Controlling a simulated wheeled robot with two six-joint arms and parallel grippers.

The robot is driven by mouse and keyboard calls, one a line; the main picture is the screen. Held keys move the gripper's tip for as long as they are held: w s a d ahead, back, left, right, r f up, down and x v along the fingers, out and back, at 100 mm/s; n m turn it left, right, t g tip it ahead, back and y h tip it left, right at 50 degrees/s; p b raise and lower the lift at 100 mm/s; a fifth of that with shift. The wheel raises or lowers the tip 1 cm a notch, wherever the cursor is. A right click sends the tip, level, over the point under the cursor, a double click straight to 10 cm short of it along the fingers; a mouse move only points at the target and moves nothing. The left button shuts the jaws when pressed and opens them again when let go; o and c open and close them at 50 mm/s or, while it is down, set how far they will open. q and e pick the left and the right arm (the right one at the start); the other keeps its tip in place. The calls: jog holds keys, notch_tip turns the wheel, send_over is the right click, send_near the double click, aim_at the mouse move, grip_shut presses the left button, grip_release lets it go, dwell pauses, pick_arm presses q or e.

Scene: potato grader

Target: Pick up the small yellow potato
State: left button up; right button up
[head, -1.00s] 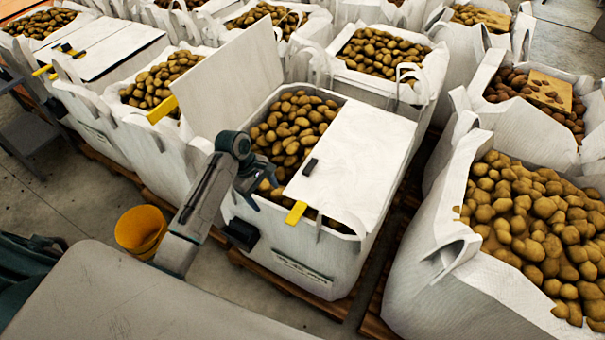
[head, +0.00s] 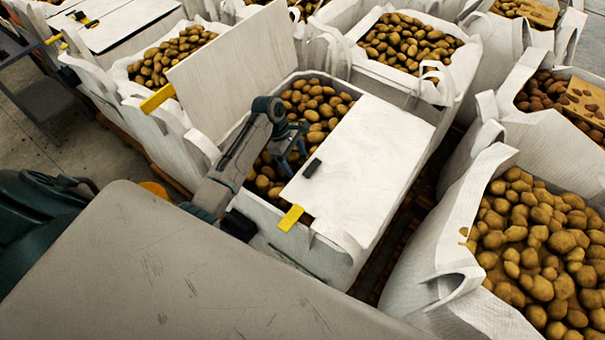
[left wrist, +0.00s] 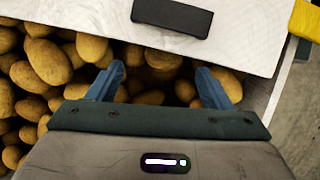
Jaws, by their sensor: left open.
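Many yellow-brown potatoes (head: 317,108) fill the open part of the white bag in front of me. I cannot tell which one is the small yellow potato. My left gripper (head: 296,151) is over the potatoes, beside the edge of the white lid. In the left wrist view the left gripper (left wrist: 163,82) is open, its two blue fingers apart, with potatoes (left wrist: 165,60) showing between and beyond them. Nothing is held between the fingers. My right gripper is not in view.
A white lid (head: 370,150) with a black handle (head: 312,168) and yellow tab (head: 291,217) covers part of the bag. A raised white panel (head: 235,70) stands on its left. Another full bag (head: 440,230) stands at right. A grey surface (head: 180,270) fills the foreground.

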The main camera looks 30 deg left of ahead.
pick_arm(q)
jog(key=shift+d+f, duration=0.15)
jog(key=shift+f, duration=0.15)
jog(key=shift+s+d+f, duration=0.1)
jog(key=shift+d+f, duration=0.05)
jog(key=shift+f, duration=0.2)
jog(key=p+x, duration=0.1)
jog(key=x, duration=0.2)
jog(key=shift+s+f+p, duration=0.2)
jog(key=shift+f+p, duration=0.15)
jog(key=shift+d+f, duration=0.2)
jog(key=shift+f, duration=0.2)
jog(key=shift+c, duration=0.2)
jog(key=c, duration=1)
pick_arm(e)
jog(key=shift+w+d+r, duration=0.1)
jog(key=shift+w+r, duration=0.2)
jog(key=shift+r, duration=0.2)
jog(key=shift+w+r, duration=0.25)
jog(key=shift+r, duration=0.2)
